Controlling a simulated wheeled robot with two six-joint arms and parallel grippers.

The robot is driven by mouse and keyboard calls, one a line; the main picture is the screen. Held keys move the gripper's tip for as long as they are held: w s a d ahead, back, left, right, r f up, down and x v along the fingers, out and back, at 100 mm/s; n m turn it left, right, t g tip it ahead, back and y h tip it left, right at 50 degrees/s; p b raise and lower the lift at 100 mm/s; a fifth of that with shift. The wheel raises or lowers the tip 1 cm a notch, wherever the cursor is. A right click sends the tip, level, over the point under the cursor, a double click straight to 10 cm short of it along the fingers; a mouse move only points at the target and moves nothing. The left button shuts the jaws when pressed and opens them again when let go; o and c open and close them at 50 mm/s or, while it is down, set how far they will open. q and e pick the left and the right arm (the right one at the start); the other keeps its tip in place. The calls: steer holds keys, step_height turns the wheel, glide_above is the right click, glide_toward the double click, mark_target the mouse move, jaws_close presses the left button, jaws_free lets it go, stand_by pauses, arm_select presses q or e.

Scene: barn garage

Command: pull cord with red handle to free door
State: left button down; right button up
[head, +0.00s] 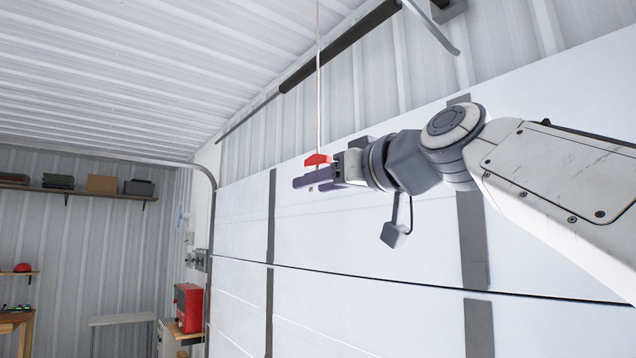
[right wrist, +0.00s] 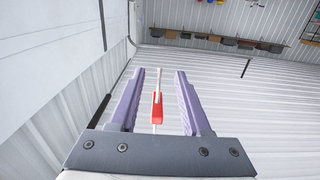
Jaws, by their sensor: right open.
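A red handle (head: 318,160) hangs on a thin, pale cord (head: 318,80) that runs up out of the top of the head view. My right gripper (head: 318,180) is at the handle, with its purple fingers level with or just below it. In the right wrist view the open fingers (right wrist: 158,90) stand either side of the red handle (right wrist: 157,108), with a gap on both sides. The white panelled garage door (head: 360,235) is behind my right arm. My left gripper is not in view.
A dark bar (head: 340,45) runs above the door, and a curved grey rail (head: 205,172) bends down at its left side. A shelf with boxes (head: 75,190) is on the far wall. A red cabinet (head: 188,307) stands at lower left. The air left of the gripper looks clear.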

steer(key=b+v, duration=0.4)
steer(key=v, duration=0.6)
steer(key=shift+s+b, duration=0.2)
steer(key=shift+b, duration=0.15)
steer(key=shift+d+f, duration=0.1)
steer(key=w+a+f+m+g+h+b, duration=0.1)
steer(key=a+f+g, duration=0.15)
steer(key=f, duration=0.85)
steer(key=w+a+f+m+g+h+b, duration=0.1)
steer(key=a+f+g, duration=0.15)
steer(key=f, duration=0.85)
steer(key=w+a+f+g+h+b, duration=0.1)
steer(key=a+f+g, duration=0.15)
steer(key=f, duration=0.85)
steer(key=s+f+g+h+b, duration=0.15)
steer(key=s+f, duration=0.25)
steer(key=f, duration=0.5)
steer(key=s+f+g+h, duration=0.1)
steer(key=s+f+g, duration=0.15)
steer(key=f, duration=0.65)
steer(key=s+d+f+n+g+h+b, duration=0.1)
steer(key=s+d+f+n+g+h, duration=0.1)
steer(key=s+f, duration=1.2)
steer(key=d+f+g+h, duration=0.1)
steer(key=d+f+h, duration=0.1)
steer(key=d, duration=0.1)
steer(key=shift+f, duration=0.3)
